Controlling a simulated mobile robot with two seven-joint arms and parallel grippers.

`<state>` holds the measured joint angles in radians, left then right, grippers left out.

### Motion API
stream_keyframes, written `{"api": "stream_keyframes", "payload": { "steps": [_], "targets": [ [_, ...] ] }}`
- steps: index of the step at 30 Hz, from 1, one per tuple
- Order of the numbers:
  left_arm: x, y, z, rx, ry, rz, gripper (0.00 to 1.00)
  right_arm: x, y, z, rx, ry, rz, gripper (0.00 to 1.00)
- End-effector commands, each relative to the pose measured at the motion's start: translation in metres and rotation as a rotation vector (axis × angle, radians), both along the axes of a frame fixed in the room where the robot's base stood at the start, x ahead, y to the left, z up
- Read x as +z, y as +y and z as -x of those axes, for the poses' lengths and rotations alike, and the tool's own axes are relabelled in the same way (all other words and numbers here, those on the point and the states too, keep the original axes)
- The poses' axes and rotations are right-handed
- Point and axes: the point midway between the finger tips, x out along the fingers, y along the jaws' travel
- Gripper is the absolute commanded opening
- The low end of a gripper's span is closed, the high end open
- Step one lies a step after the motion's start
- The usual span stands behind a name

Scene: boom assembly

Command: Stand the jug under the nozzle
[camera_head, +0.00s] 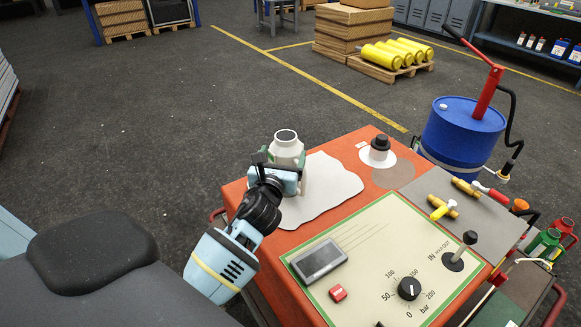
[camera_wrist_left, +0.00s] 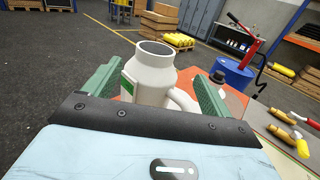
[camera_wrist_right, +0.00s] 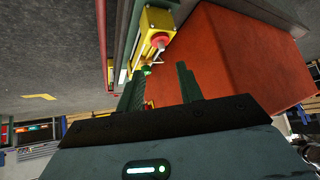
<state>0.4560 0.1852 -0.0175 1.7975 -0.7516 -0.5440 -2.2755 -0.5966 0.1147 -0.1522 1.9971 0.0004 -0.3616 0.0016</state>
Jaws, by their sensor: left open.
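The cream-white jug (camera_head: 287,146) stands upright on the pale patch at the far left corner of the orange-topped cart. In the left wrist view the jug (camera_wrist_left: 152,82) has an open round mouth and a handle on its right. My left gripper (camera_wrist_left: 155,90) is open, with its green fingers on either side of the jug; contact cannot be made out. The nozzle (camera_head: 508,160) hangs from a black hose beside the blue drum (camera_head: 462,130), on the cart's far right side. My right gripper (camera_wrist_right: 160,85) is open and empty, low beside an orange block-like surface; it is not seen in the head view.
Brass fittings (camera_head: 441,207) lie on the grey mat. A control panel (camera_head: 390,265) with knob and lever fills the cart's near part. Red and green cans (camera_head: 545,243) stand at the right.

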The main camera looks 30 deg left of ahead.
Motion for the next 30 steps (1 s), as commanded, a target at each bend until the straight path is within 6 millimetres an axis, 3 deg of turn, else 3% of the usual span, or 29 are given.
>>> {"api": "stream_keyframes", "payload": {
  "steps": [9,17,30],
  "targets": [
    [0.0,0.009,-0.021,0.001,0.0,0.006,0.84,-0.008,0.001,0.015,0.001,0.032,-0.001,0.36],
    [0.0,0.013,-0.029,0.001,0.0,0.006,0.84,-0.007,0.001,0.011,-0.001,0.026,-0.002,0.36],
    [-0.002,0.033,-0.07,-0.001,0.001,0.008,0.84,-0.006,0.002,0.004,-0.003,0.011,-0.005,0.36]
  ]
}}
